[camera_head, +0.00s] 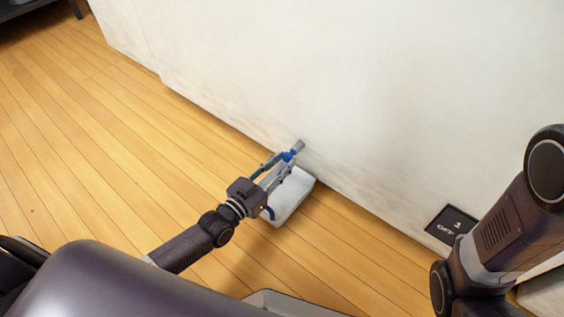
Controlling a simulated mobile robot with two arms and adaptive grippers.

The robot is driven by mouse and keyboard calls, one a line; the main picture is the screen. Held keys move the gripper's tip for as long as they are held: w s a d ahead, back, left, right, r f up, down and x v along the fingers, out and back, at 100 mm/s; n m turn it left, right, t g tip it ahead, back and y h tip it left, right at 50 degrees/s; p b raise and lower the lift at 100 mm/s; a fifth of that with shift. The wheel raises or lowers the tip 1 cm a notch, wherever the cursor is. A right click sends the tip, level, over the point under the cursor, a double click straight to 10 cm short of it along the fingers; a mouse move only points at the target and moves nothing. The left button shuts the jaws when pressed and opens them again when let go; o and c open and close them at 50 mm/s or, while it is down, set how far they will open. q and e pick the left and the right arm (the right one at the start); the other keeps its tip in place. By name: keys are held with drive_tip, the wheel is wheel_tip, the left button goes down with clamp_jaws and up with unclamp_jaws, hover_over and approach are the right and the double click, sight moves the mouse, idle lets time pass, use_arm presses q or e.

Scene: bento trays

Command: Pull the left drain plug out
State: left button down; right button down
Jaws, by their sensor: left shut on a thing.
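The drain plug (288,156) is a small blue piece, set against a short grey stub (298,146) low on the white wall. My left gripper (281,163) is shut on the blue plug, close to the wall and above the floor. The fingers hide part of the plug, and I cannot tell how far it sits in the stub. My right arm shows at the right edge, but its gripper is out of view.
A white container (294,198) is on the wooden floor just below and beside my left gripper. A black sign (451,224) is at the wall's foot on the right.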

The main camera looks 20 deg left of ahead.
use_arm(q)
drive_tip(key=shift+s+a+r+p, duration=0.1)
drive_tip(key=shift+s+a+p, duration=0.15)
drive_tip(key=shift+s+p, duration=0.35)
drive_tip(key=shift+s+a+p, duration=0.2)
drive_tip(key=shift+s+p, duration=0.25)
drive_tip(key=shift+s, duration=0.2)
drive_tip(key=shift+f, duration=0.2)
drive_tip(key=c, duration=1.6)
unclamp_jaws()
drive_tip(key=shift+r, duration=0.1)
drive_tip(key=shift+s, duration=0.15)
drive_tip(key=v, duration=1.1)
drive_tip(key=shift+s+a, duration=0.15)
drive_tip(key=shift+s, duration=0.25)
